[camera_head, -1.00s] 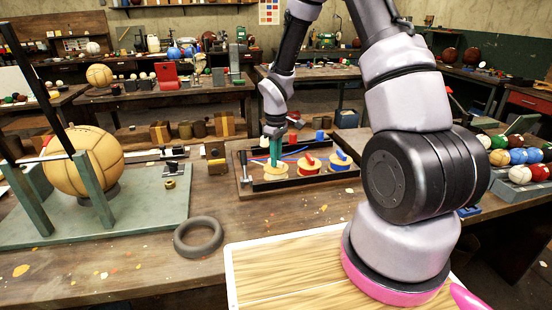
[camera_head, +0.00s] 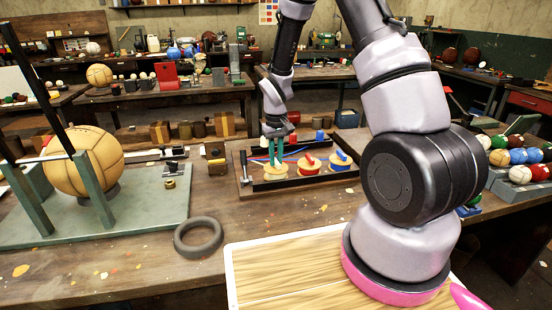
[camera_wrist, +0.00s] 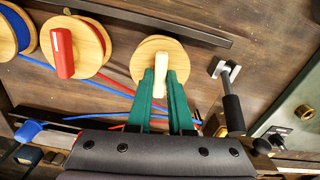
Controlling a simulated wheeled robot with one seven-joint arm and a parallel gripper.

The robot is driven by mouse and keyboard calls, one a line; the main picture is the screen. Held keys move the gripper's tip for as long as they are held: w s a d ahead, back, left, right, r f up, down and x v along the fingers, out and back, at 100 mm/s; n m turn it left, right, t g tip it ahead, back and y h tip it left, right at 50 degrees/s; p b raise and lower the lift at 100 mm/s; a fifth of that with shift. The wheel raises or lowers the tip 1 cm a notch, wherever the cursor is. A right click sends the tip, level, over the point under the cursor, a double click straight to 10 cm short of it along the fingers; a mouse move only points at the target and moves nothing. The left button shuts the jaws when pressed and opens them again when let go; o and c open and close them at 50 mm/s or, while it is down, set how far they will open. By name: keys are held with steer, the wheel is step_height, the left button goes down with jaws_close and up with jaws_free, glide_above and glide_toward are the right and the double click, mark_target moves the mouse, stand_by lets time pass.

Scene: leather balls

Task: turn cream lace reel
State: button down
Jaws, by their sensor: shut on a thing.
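The cream lace reel (camera_wrist: 148,57) shows in the wrist view as a round wooden disc with a cream bar handle (camera_wrist: 160,84) across it. My gripper (camera_wrist: 160,85) has its green fingers on either side of that handle, shut on it. In the head view the reel (camera_head: 268,174) is the leftmost of three in a dark tray, and my gripper (camera_head: 275,160) points down onto it. The fingers partly hide the handle there.
The red-handled reel (camera_head: 309,166) and the blue-handled reel (camera_head: 340,160) stand to the right in the same tray. Red and blue laces (camera_wrist: 92,80) run beside the reels. A dark ring (camera_head: 198,237) lies on the bench. A stitched ball (camera_head: 85,165) sits in a green stand at left.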

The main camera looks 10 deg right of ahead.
stand_by(0.4)
steer(key=c, duration=0.8)
jaws_free()
steer(key=shift+r, duration=0.1)
step_height(320, 180, up, 11)
steer(key=shift+f, duration=0.15)
step_height(320, 180, up, 9)
steer(key=m+t, duration=0.1)
steer(key=t, duration=0.1)
glide_above(276, 161)
steer(key=s+d, duration=0.2)
steer(key=s, duration=0.1)
steer(key=s+d+r+m+t, duration=0.1)
steer(key=s+r, duration=0.4)
steer(key=s, duration=0.1)
steer(key=s+d+r+m+t+y, duration=0.1)
steer(key=s+r+m+t, duration=0.1)
steer(key=s+r, duration=0.4)
steer(key=s+d+r+m+t+y, duration=0.1)
steer(key=s+r+m+t, duration=0.1)
steer(key=s+r, duration=0.3)
steer(key=shift+s+d+r, duration=0.15)
steer(key=shift+s+d, duration=0.05)
steer(key=shift+s, duration=0.45)
steer(key=shift+s+d+r, duration=0.15)
steer(key=shift+s, duration=0.5)
